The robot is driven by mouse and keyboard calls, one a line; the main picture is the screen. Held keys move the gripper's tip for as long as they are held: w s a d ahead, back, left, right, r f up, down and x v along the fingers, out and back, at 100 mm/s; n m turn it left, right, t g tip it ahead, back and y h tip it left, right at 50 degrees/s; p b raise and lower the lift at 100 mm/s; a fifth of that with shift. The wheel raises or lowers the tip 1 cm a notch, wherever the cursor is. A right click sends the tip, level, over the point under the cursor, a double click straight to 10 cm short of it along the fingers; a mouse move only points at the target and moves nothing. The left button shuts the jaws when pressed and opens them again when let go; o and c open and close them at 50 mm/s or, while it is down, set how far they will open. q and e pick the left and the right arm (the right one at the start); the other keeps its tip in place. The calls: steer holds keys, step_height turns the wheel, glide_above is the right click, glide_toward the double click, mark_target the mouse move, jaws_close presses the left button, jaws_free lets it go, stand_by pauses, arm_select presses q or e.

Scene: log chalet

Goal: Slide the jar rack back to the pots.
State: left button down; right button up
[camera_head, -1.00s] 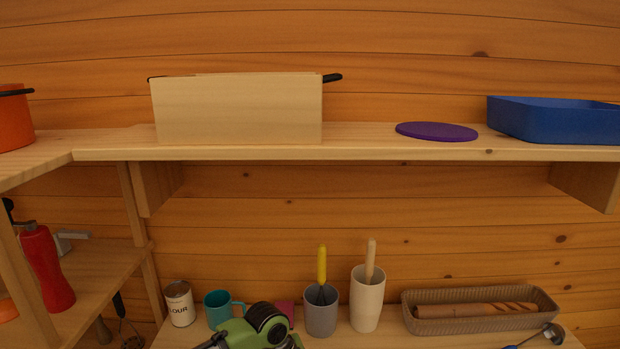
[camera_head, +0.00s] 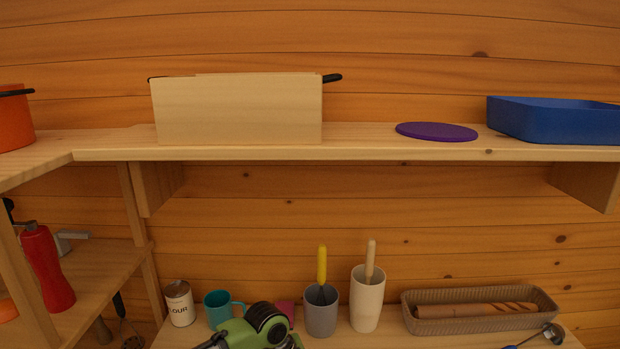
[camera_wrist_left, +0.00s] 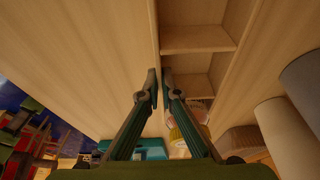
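In the left wrist view a light wooden unit with compartments (camera_wrist_left: 195,40), which looks like the jar rack, fills the upper middle. Items with pinkish and yellowish tops (camera_wrist_left: 190,125) show low beside it, partly hidden. My left gripper (camera_wrist_left: 160,82) has its fingertips close together on both sides of a thin wooden edge and appears shut on it. A grey pot (camera_head: 320,312) and a white pot (camera_head: 367,303) hold utensils, to the right of that wrist.
A flour can (camera_head: 180,303) and a teal mug (camera_head: 217,308) stand left of the pots; a basket (camera_head: 480,318) is to their right. The upper shelf (camera_head: 360,152) holds a pale wooden box-like panel (camera_head: 237,112), a purple disc (camera_head: 436,131) and a blue tray (camera_head: 560,122).

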arm_select(q)
steer(key=shift+w+d+f+b, duration=0.1)
steer(key=shift+w+d+b, duration=0.1)
steer(key=shift+w+b, duration=0.8)
steer(key=shift+w+d+r+b, duration=0.1)
steer(key=shift+w+d+b, duration=0.1)
steer(key=shift+w+b, duration=0.75)
steer(key=shift+w+d+f+b, duration=0.1)
steer(key=shift+w+d+b, duration=0.1)
steer(key=shift+w+b, duration=0.8)
steer(key=w+b, duration=0.2)
steer(key=w+d+b, duration=0.1)
steer(key=w+b, duration=0.1)
steer(key=b, duration=0.1)
steer(key=shift+w, duration=0.35)
steer(key=c, duration=1.7)
jaws_free()
steer(key=shift+r, duration=0.25)
steer(key=p+v, duration=0.6)
steer(key=p, duration=0.1)
steer(key=shift+a+r, duration=0.2)
steer(key=shift+r, duration=0.15)
